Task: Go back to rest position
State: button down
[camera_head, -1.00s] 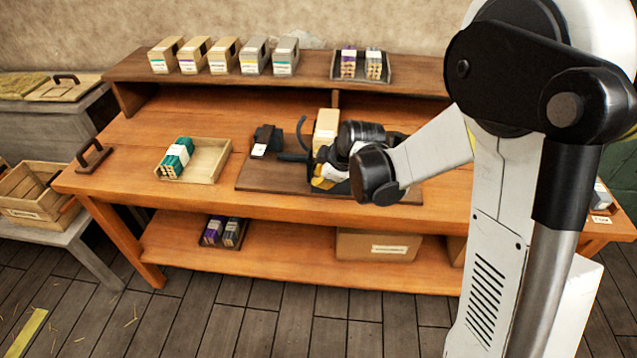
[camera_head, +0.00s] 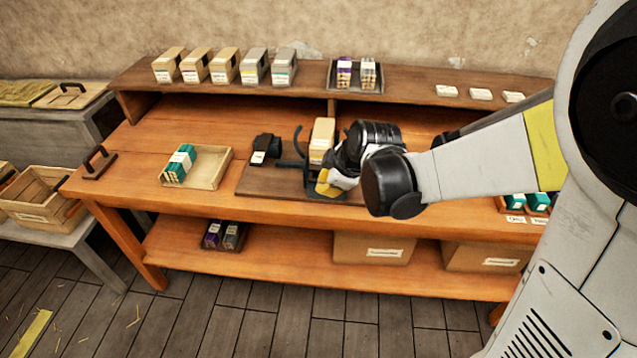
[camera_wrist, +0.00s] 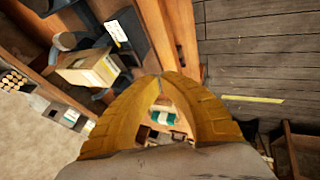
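My gripper (camera_head: 328,184) is at the front of the press (camera_head: 300,150), which stands on a dark board (camera_head: 262,181) on the bench; my wrist hides part of the press. In the wrist view the yellow fingers of my gripper (camera_wrist: 160,77) curve together and their tips meet, with nothing seen between them. A tan block (camera_head: 321,140) stands upright at the press; it also shows in the wrist view (camera_wrist: 88,70), apart from the fingers. I cannot tell in the head view whether my gripper touches the press.
A wooden tray (camera_head: 222,170) with a teal bundle (camera_head: 179,165) lies left of the board. A small black device (camera_head: 265,146) stands beside the press. Several boxes (camera_head: 225,67) and a dark tray (camera_head: 356,90) line the back shelf. A crate (camera_head: 40,205) stands at left. Open floor lies in front.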

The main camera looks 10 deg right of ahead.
jog(key=shift+s+d+r, duration=0.15)
jog(key=shift+s+r, duration=0.1)
jog(key=shift+r, duration=0.3)
jog(key=s+d+r+m+h+b, duration=0.1)
jog(key=s+d+r+m, duration=0.1)
jog(key=s+m, duration=0.5)
jog(key=s+d+r+m+t+h, duration=0.1)
jog(key=s+d+r+m, duration=0.2)
jog(key=s, duration=0.9)
jog(key=r+m, duration=0.1)
jog(key=m, duration=0.2)
jog(key=shift+s+d+r+m+h+b, duration=0.15)
jog(key=shift+r+m+h+b, duration=0.15)
jog(key=shift+m+b, duration=0.1)
